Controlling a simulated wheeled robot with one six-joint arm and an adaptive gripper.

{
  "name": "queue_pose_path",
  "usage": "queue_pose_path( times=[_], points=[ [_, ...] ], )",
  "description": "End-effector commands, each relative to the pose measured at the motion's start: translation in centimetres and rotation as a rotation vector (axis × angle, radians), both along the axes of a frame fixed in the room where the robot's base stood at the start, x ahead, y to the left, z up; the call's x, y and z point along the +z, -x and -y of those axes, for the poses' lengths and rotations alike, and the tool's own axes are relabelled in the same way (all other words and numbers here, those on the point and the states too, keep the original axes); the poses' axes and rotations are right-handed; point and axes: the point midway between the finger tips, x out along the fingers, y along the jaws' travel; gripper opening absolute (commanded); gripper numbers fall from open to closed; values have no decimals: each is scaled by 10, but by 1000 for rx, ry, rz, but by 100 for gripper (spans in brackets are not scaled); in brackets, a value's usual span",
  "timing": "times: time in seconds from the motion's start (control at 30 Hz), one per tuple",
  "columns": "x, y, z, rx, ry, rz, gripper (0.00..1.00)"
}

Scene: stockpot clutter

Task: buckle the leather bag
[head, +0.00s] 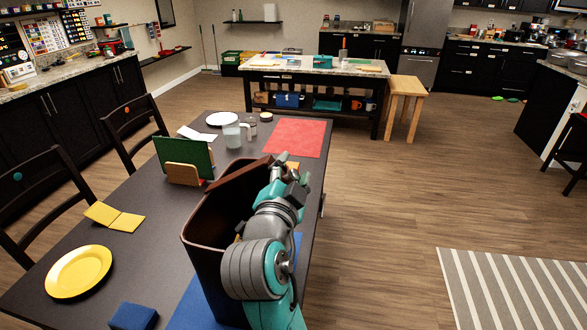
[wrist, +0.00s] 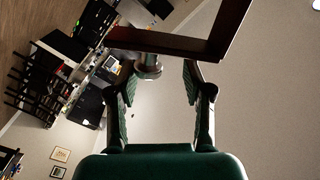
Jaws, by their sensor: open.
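A dark brown leather bag (head: 205,245) stands upright on the dark table, partly behind my arm. Its top is open, and a brown flap (head: 240,178) rises at its back edge. No buckle can be made out in the head view. My gripper (head: 287,168) is above the bag's right side. In the wrist view my gripper (wrist: 160,78) is open, with a ribbed finger on each side. A dark brown edge (wrist: 175,42), likely the bag's, crosses beyond the fingertips. A small round knob-like piece (wrist: 148,66) shows between the fingers; whether they touch it I cannot tell.
A blue mat (head: 190,312) lies under the bag, with a blue block (head: 133,316) beside it. A yellow plate (head: 78,271), a green board in a wooden holder (head: 184,173), a clear jug (head: 232,135) and a red mat (head: 297,137) share the table (head: 150,225). Open floor lies right.

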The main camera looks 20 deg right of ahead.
Motion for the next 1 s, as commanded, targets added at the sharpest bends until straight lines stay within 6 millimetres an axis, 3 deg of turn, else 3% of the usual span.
queue_pose_path(
  times=[0.5,0.7,1.0],
  points=[
    [0,76,-53,4,1,-1,50],
    [0,87,-60,1,0,0,50],
    [0,89,-61,1,0,-1,50]
  ],
)
